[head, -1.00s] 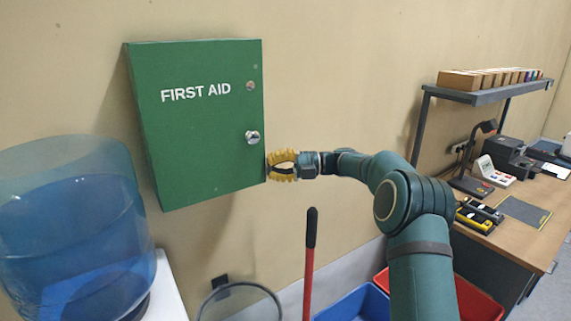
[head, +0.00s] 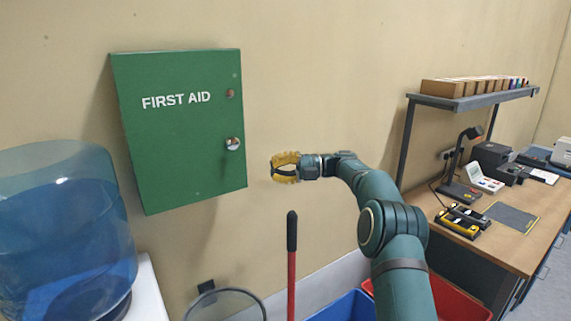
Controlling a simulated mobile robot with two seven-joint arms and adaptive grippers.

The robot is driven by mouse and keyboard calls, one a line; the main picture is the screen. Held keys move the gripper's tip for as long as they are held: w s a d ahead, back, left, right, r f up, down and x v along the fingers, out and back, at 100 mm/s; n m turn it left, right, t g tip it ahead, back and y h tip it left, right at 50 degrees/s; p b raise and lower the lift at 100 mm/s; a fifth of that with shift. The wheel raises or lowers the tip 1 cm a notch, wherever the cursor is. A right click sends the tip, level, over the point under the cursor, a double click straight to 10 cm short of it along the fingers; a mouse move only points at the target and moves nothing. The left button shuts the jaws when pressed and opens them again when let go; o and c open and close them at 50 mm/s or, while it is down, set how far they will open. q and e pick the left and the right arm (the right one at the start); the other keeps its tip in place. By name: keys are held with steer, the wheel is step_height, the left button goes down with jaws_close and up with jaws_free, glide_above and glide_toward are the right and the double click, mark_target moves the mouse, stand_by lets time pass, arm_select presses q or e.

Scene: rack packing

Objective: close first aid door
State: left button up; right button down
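The green first aid cabinet (head: 180,140) hangs on the wall at the left, with white lettering on its door. The door looks shut, flush with the cabinet body. A round silver knob (head: 233,143) sits near the door's right edge, with a smaller round fitting above it. My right gripper (head: 274,169) is to the right of the cabinet, a small gap away from the door's edge, and touches nothing that I can see. Its yellow fingers curve around an empty space, and their tips point left toward the cabinet. My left gripper is not in view.
A blue water bottle (head: 65,230) stands at the left below the cabinet. A red pole with a black grip (head: 292,232) rises below my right gripper. Blue (head: 345,308) and red (head: 449,300) bins stand beneath my arm. A workbench (head: 470,245) with a shelf is at the right.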

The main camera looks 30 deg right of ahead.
steer(key=shift+w+d+p, duration=0.45)
steer(key=shift+d+p, duration=0.3)
steer(key=shift+d, duration=0.15)
steer(key=shift+w+d+p, duration=0.45)
steer(key=shift+d+p, duration=0.25)
steer(key=shift+d, duration=0.15)
steer(key=shift+d, duration=0.1)
